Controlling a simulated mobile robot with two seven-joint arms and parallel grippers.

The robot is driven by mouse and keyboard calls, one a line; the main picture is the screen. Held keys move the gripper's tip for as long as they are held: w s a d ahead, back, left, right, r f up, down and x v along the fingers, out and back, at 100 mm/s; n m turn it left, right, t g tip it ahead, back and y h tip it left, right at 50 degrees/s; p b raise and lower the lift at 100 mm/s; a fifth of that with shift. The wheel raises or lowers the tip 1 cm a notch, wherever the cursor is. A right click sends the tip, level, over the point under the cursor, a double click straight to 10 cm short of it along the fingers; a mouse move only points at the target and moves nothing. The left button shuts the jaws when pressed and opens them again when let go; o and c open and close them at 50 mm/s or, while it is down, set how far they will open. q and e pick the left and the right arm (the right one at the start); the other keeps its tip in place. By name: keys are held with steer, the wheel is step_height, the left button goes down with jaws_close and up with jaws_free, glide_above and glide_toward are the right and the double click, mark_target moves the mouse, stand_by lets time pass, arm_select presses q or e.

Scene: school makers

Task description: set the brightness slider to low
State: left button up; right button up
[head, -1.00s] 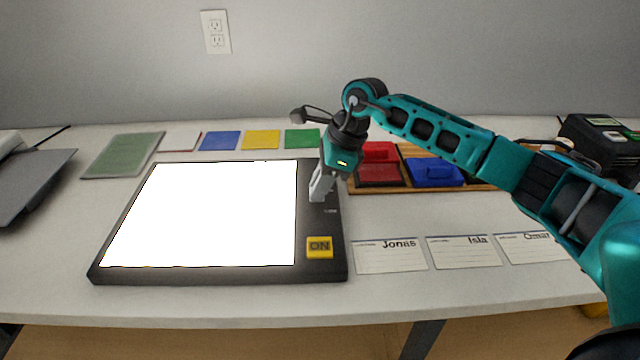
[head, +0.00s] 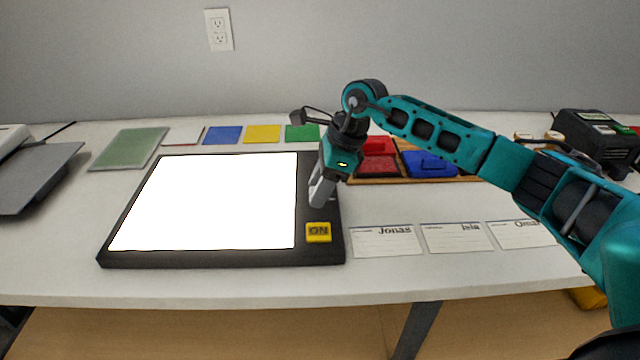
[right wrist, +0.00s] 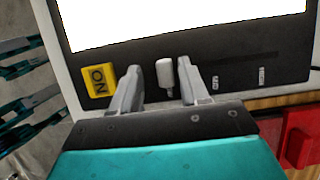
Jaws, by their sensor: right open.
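The light pad (head: 125,258) lies on the table with its white panel (head: 210,200) brightly lit. Its yellow ON button (head: 318,232) sits at the front right corner. My right gripper (head: 318,203) points down over the pad's right border, just behind the button. In the right wrist view the pale slider knob (right wrist: 165,75) lies between the two open fingers (right wrist: 158,88), at the end of the slot near the button. Small labels (right wrist: 238,79) beside the slot are too blurred to read. I cannot tell whether a finger touches the knob. My left gripper is not in view.
Name cards (head: 387,241) lie right of the pad. A wooden tray (head: 467,179) with red and blue boxes stands behind them. Coloured squares (head: 262,134) and a green mat (head: 130,148) lie along the back. A grey device (head: 35,175) is at far left.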

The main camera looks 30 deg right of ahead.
steer(key=shift+d+r, duration=0.25)
steer(key=shift+r, duration=0.25)
arm_select(q)
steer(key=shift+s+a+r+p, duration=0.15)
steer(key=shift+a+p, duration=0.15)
steer(key=shift+p, duration=0.2)
arm_select(e)
steer(key=v, duration=1.1)
steer(key=shift+s+r, duration=0.2)
steer(key=shift+r, duration=0.15)
steer(key=shift+d, duration=0.15)
